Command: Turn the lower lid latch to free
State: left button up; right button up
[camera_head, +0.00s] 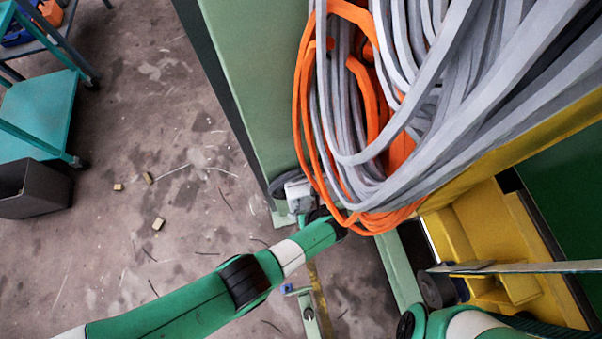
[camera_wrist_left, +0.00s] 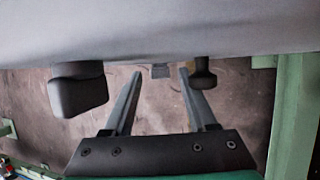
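In the left wrist view my left gripper (camera_wrist_left: 160,72) is open, its two grey fingers apart under a pale grey surface (camera_wrist_left: 160,30). A small grey block (camera_wrist_left: 160,71) shows between the fingertips; I cannot tell whether it lies between them or beyond. A dark rounded block (camera_wrist_left: 78,92) hangs left of the fingers, and a dark knob (camera_wrist_left: 204,75) is close to the right finger. I cannot tell which part is the lower lid latch. In the head view my left arm reaches to the cabinet's lower edge, its fingers hidden by cables. My right gripper is not in view.
Grey cables (camera_head: 440,90) and orange cables (camera_head: 302,110) hang over the green cabinet (camera_head: 250,80) and block the view. A yellow recess (camera_head: 480,235) is at right. A teal cart (camera_head: 40,120) and a dark bin (camera_head: 30,190) stand left. Small blocks (camera_head: 158,223) lie on the floor.

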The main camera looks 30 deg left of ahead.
pick_arm(q)
jog(key=p+v, duration=0.8)
jog(key=v, duration=0.3)
jog(key=shift+r, duration=0.3)
jog(key=shift+s+d, duration=0.1)
jog(key=shift+d, duration=0.05)
jog(key=shift+c, duration=0.3)
